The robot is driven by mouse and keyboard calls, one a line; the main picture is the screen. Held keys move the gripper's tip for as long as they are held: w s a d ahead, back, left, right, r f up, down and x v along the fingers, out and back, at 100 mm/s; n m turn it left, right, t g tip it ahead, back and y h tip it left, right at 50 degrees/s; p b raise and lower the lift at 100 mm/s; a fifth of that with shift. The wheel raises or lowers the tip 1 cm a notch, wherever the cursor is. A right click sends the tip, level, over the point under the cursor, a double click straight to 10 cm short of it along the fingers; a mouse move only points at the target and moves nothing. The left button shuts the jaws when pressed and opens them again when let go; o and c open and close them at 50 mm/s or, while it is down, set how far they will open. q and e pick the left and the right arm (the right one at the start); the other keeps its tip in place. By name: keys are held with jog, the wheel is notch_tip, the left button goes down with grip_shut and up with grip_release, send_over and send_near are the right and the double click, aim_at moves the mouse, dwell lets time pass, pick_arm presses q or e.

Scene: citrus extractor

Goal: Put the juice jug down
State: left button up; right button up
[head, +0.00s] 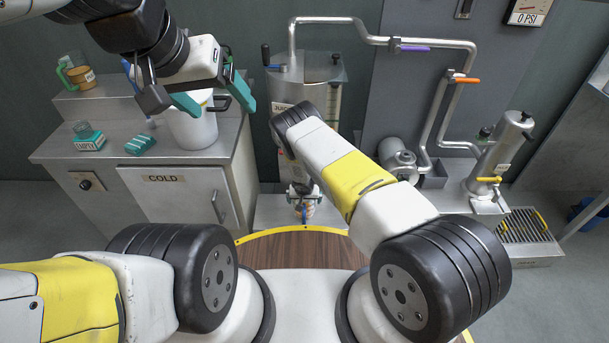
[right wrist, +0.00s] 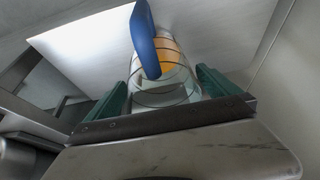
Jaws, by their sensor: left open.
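A white jug (head: 192,130) with a dark handle (head: 219,103) stands upright on the steel counter at the left. I take it for the juice jug. My left gripper (head: 217,97) is open above it, with a teal finger on each side of the handle; whether they touch it is unclear. In the right wrist view the green fingers of my right gripper (right wrist: 165,90) stand apart. A clear ringed vessel (right wrist: 178,90) with orange inside and a blue handle (right wrist: 146,40) shows between them. Contact there is unclear.
The counter (head: 215,153) stands on a cold cabinet (head: 180,190). It also holds a teal-banded jar (head: 88,137) and a striped teal item (head: 140,144). A green-handled mug (head: 80,77) stands on the shelf behind. A steel tank (head: 315,85) with pipes stands in the middle.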

jog(key=v, duration=1.2)
jog(key=shift+r, duration=0.2)
jog(key=w+d+r+m, duration=0.1)
jog(key=d+r, duration=0.2)
jog(key=r, duration=1)
jog(key=w+d+r+m, duration=0.1)
jog(key=d+r, duration=0.2)
jog(key=r, duration=1)
jog(key=s+d+r+t+y, duration=0.1)
jog(key=s+d+r, duration=0.25)
jog(key=r, duration=0.45)
jog(key=s+d+r, duration=0.2)
jog(key=s+r, duration=0.3)
jog(key=r, duration=0.4)
jog(key=s+d+r+n, duration=0.1)
jog(key=s+r, duration=0.3)
jog(key=s, duration=0.4)
jog(key=s+d+r, duration=0.1)
jog(key=s+r, duration=0.3)
jog(key=s, duration=0.4)
jog(key=s+d+r+n+y, duration=0.1)
jog(key=s+r, duration=0.3)
jog(key=s, duration=0.4)
jog(key=shift+s+d+r+n+t, duration=0.2)
jog(key=shift+n+t, duration=0.1)
jog(key=shift+t, duration=0.1)
jog(key=shift+c, duration=0.4)
